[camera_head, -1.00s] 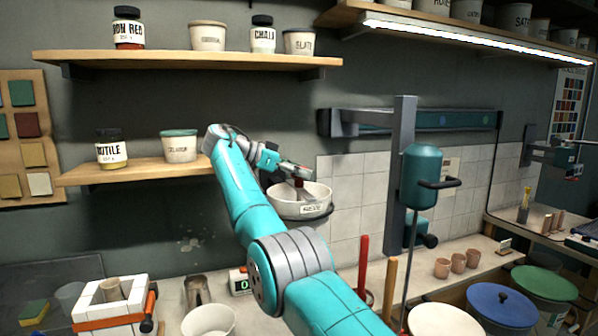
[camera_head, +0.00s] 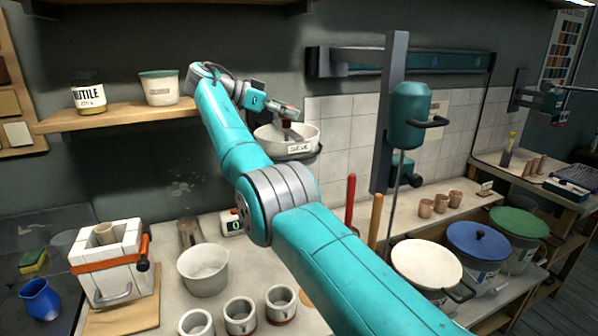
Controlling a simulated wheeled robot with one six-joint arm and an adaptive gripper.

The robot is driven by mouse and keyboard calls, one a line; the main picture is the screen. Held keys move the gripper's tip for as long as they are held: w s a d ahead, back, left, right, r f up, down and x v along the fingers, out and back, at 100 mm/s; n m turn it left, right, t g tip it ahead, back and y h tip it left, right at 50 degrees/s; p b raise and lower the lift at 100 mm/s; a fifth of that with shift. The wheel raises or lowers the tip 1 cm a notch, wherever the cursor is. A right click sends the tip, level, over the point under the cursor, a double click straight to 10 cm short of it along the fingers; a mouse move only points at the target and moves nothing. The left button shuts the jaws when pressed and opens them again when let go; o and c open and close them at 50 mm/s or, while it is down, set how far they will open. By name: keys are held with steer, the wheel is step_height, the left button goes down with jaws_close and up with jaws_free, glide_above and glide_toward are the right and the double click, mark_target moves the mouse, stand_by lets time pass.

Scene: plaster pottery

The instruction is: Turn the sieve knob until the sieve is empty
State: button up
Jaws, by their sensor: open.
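The white sieve (camera_head: 272,136), a round bowl labelled SIEVE, is held in a dark ring against the tiled wall, above the bench. My gripper (camera_head: 293,113) is above the sieve's rim, at the end of my teal arm. It is open.
A white bucket (camera_head: 204,272) and a small scale display (camera_head: 231,223) are on the bench below. Several cups stand at the front. A teal mixer (camera_head: 410,108) on a grey column stands right of the sieve. A shelf (camera_head: 120,117) with jars is at left.

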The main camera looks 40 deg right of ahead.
steer(key=shift+n+t+h, duration=0.3)
steer(key=shift+n+t, duration=0.7)
steer(key=shift+t, duration=0.2)
